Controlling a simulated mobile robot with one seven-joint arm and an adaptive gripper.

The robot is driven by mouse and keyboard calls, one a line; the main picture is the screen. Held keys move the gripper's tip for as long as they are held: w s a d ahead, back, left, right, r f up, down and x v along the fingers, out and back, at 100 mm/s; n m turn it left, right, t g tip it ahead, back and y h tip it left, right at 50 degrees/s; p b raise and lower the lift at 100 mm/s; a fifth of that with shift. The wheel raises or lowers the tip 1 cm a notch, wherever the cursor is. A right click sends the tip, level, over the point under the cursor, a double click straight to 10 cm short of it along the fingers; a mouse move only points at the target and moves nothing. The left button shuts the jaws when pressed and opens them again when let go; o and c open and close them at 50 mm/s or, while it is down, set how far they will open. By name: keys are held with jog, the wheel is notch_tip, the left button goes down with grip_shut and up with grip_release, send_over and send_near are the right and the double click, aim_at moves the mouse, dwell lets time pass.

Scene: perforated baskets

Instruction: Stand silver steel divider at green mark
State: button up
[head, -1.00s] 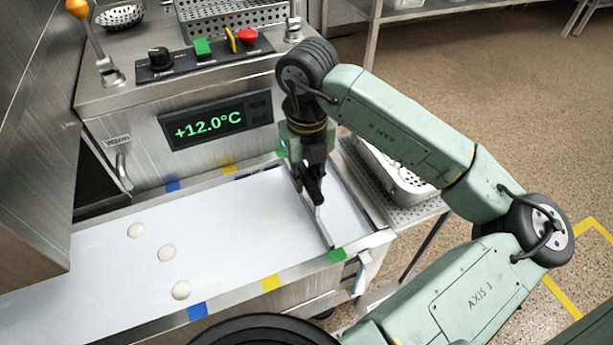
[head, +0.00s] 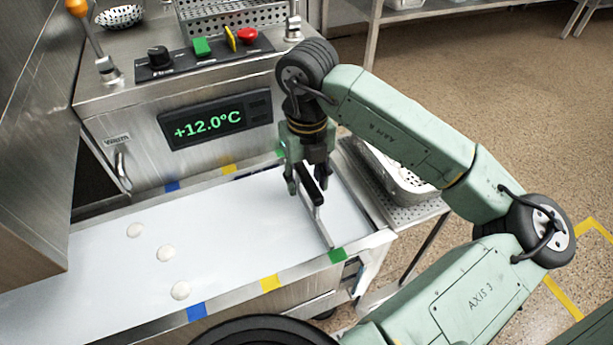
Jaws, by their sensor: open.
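The silver steel divider (head: 325,228) stands upright across the white belt at its right end, with a black grip (head: 311,186) on top. Its near end is beside the green mark (head: 337,255) on the front rail. Another green mark (head: 281,152) shows on the back rail, partly hidden by my gripper. My gripper (head: 308,188) points down over the divider, its fingers open and spread around the black grip. The divider's far end is hidden behind my gripper.
Yellow (head: 271,283) and blue (head: 197,312) marks are on the front rail. A control panel (head: 205,55) stands behind, and a perforated basket (head: 395,172) is at the right.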

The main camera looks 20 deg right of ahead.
notch_tip(320, 180, up, 12)
dwell(0.6)
